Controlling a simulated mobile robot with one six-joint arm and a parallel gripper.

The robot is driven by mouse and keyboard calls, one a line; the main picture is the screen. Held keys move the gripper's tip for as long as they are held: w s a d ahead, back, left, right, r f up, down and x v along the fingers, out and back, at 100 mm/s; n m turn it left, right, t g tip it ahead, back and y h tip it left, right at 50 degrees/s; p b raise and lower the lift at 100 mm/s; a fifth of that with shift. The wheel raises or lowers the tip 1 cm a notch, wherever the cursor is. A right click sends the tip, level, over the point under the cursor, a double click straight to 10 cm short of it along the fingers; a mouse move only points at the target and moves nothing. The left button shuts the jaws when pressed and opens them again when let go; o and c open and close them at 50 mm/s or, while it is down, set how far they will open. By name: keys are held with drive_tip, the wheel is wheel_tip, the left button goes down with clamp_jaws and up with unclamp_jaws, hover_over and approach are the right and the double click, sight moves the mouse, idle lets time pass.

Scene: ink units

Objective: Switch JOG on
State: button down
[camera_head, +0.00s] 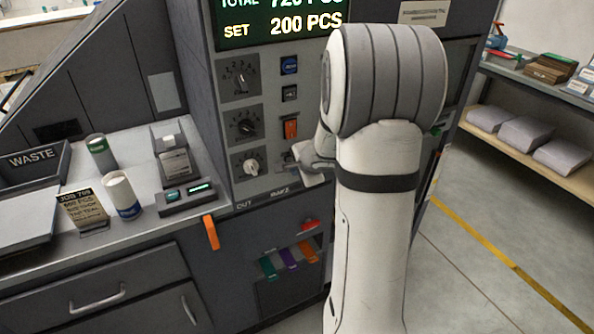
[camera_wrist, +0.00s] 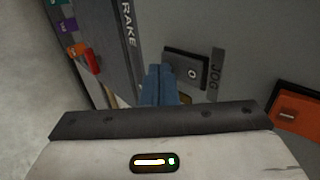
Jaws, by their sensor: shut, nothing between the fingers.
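The JOG label (camera_wrist: 216,74) shows in the wrist view beside a dark rocker switch (camera_wrist: 191,72) with a white O on its visible face. The left part of this switch is hidden behind my fingers. My gripper (camera_wrist: 158,72) is shut and empty, its bluish fingertips right at the switch; I cannot tell whether they touch it. In the head view my gripper (camera_head: 300,157) is at the lower part of the control panel, under an orange switch (camera_head: 290,128). The JOG switch is mostly hidden there by my gripper.
The orange switch (camera_wrist: 299,115) is at the right in the wrist view. Dials (camera_head: 246,124) line the panel's left side in the head view. A red lever (camera_head: 309,225) and colored tags (camera_head: 288,257) are below. A counter with cups (camera_head: 122,194) is left.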

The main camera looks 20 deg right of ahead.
drive_tip(key=shift+w+f+b, duration=0.1)
drive_tip(key=shift+w+b, duration=0.1)
drive_tip(key=shift+b, duration=0.6)
drive_tip(key=shift+r+p, duration=0.55)
drive_tip(key=shift+r, duration=0.35)
drive_tip(key=s+f+p+v, duration=0.1)
drive_tip(key=s+v, duration=0.1)
drive_tip(key=v, duration=1.1)
drive_tip(key=shift+f, duration=0.3)
